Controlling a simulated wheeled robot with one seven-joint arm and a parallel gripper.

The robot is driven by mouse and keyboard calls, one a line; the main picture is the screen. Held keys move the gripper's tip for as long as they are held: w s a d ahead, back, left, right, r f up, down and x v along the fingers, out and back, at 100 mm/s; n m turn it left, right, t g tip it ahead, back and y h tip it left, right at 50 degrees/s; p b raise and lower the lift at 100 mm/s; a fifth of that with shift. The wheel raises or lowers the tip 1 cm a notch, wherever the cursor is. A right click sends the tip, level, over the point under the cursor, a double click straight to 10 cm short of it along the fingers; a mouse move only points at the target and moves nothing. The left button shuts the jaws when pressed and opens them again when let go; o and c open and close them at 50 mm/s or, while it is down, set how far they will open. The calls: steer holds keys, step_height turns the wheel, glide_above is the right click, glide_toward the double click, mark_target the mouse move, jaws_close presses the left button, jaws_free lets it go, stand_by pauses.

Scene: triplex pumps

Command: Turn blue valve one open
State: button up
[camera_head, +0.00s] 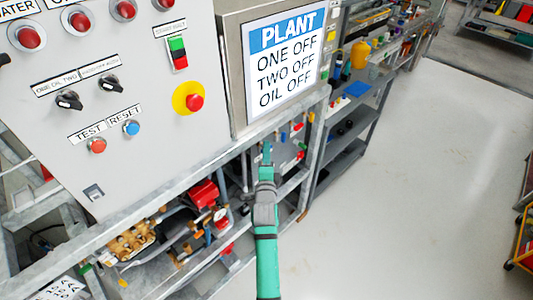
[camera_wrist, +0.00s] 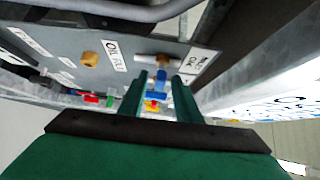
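A small blue valve handle (camera_wrist: 156,95) shows in the wrist view, between and beyond the two green fingers of my gripper (camera_wrist: 160,82). A second blue part (camera_wrist: 161,75) stands just above it, near a brass fitting (camera_wrist: 163,60). The fingers are apart with a visible gap. I cannot tell whether either finger touches the blue parts. In the head view my gripper (camera_head: 267,153) points away from me, beside the frame below the plant sign. The blue valve cannot be made out clearly there.
A grey labelled plate (camera_wrist: 60,50) lies above. The control panel (camera_head: 125,125) and plant sign (camera_head: 286,58) overhang on the left. Open floor (camera_head: 420,190) lies on the right.

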jaws_close()
steer(key=shift+f, duration=0.1)
steer(key=shift+w+d+f+n+t+y, duration=0.2)
steer(key=shift+n+t+y, duration=0.1)
steer(key=shift+n+y, duration=3.4)
steer(key=shift+w+d+f+n+t+y, duration=0.25)
steer(key=shift+n+y, duration=2.2)
steer(key=shift+n, duration=2.6)
steer(key=shift+w+d+f+n+t+y, duration=0.15)
steer(key=shift+n+t+y, duration=0.2)
steer(key=shift+n+y, duration=3.35)
steer(key=shift+s+a+n+g, duration=0.15)
steer(key=shift+n+g, duration=0.35)
steer(key=shift+n, duration=0.75)
jaws_free()
